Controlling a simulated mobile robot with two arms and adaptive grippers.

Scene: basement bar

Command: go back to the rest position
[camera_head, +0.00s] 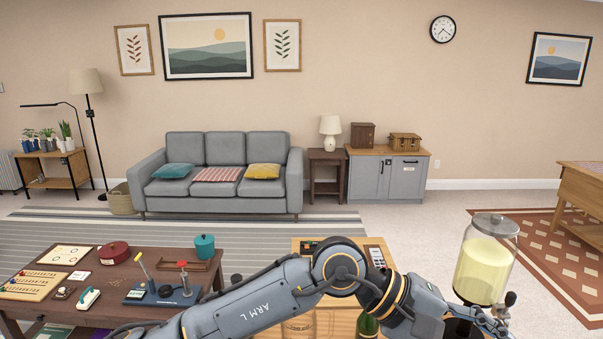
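My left arm, marked "ARM L", reaches from the bottom left across the wooden counter to the right. My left gripper (494,323) is at the bottom right, beside the tap of the glass drink dispenser (483,268). The dispenser holds pale yellow liquid under a grey lid and stands upright. The gripper's fingers are small and partly cut off by the bottom edge, so I cannot tell whether they are open or touch the tap. My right gripper is not in view.
A wooden counter (377,244) lies beneath my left arm, with a green bottle (367,325) close under it. A dark table (145,258) with games and a teal pot (205,246) stands left. A grey sofa (220,203) and cabinet (387,178) stand at the back wall.

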